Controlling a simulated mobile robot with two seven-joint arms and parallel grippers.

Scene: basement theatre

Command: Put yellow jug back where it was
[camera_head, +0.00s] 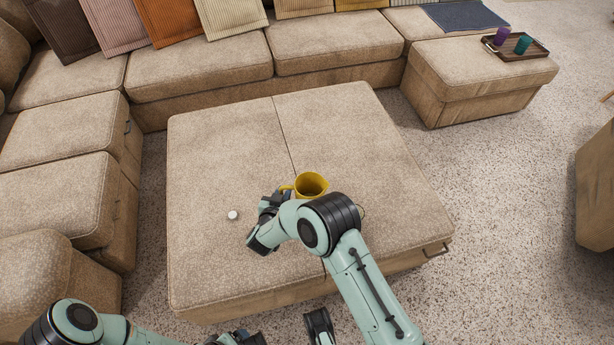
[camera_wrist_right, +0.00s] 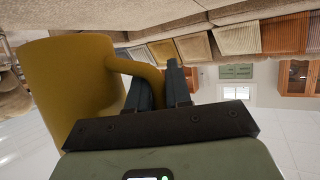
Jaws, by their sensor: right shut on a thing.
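The yellow jug (camera_head: 312,184) is over the middle of the large beige ottoman (camera_head: 220,150), its open top facing up. I cannot tell whether its base touches the cushion, as my right arm hides its lower part. My right gripper (camera_head: 284,194) is at the left side of the jug, shut on its handle. In the right wrist view the jug (camera_wrist_right: 65,85) fills the left side, and its handle (camera_wrist_right: 140,70) runs between the dark fingers (camera_wrist_right: 160,88). My left gripper (camera_head: 236,339) is at the bottom edge, partly cut off; its jaws are unclear.
A small white round thing (camera_head: 233,215) lies on the ottoman left of the jug. A sofa (camera_head: 200,70) runs behind and along the left. A tray (camera_head: 515,47) with a purple cup (camera_head: 502,34) and a teal cup (camera_head: 523,44) is at the upper right. Most of the ottoman is clear.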

